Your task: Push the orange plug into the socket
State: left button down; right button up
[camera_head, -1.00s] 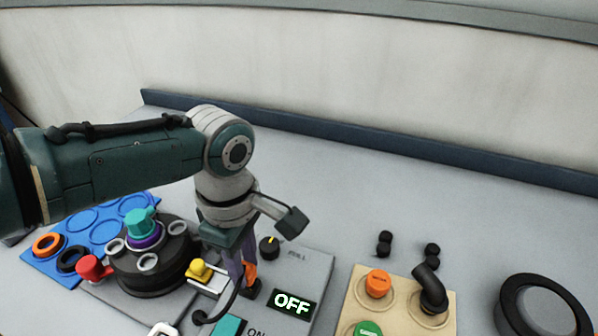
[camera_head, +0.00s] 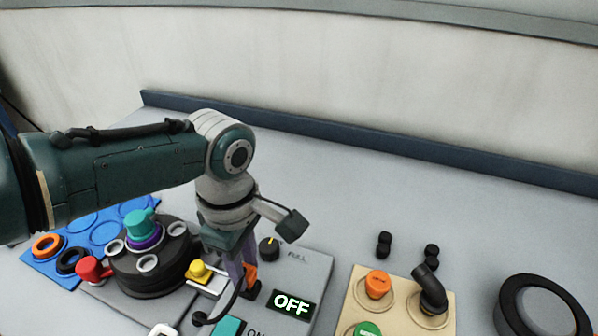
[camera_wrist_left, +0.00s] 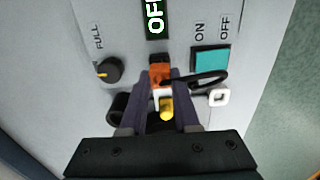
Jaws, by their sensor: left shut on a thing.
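The orange plug (camera_head: 251,271) is at the black socket (camera_head: 255,289) on the grey panel, just left of the OFF display. In the left wrist view the plug (camera_wrist_left: 159,74) lies between my fingertips, its front end against the dark socket (camera_wrist_left: 158,60). How deep it sits cannot be told. My left gripper (camera_head: 243,284) points down and is shut on the plug; the fingers partly hide it in the head view. My right gripper is not in view.
The lit OFF display (camera_head: 291,303), a black dial (camera_head: 269,249) and a teal switch (camera_head: 228,326) are close by. A yellow knob (camera_head: 199,269) with a white bracket is left of the fingers.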

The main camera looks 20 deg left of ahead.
pick_arm(q)
jog(key=shift+f+b, duration=0.65)
jog(key=shift+f, duration=0.25)
jog(key=shift+c, duration=0.4)
grip_release()
jog(key=shift+r, duration=0.1)
notch_tip(320, 180, up, 9)
jog(key=p, duration=0.9)
jog(key=shift+f, duration=0.25)
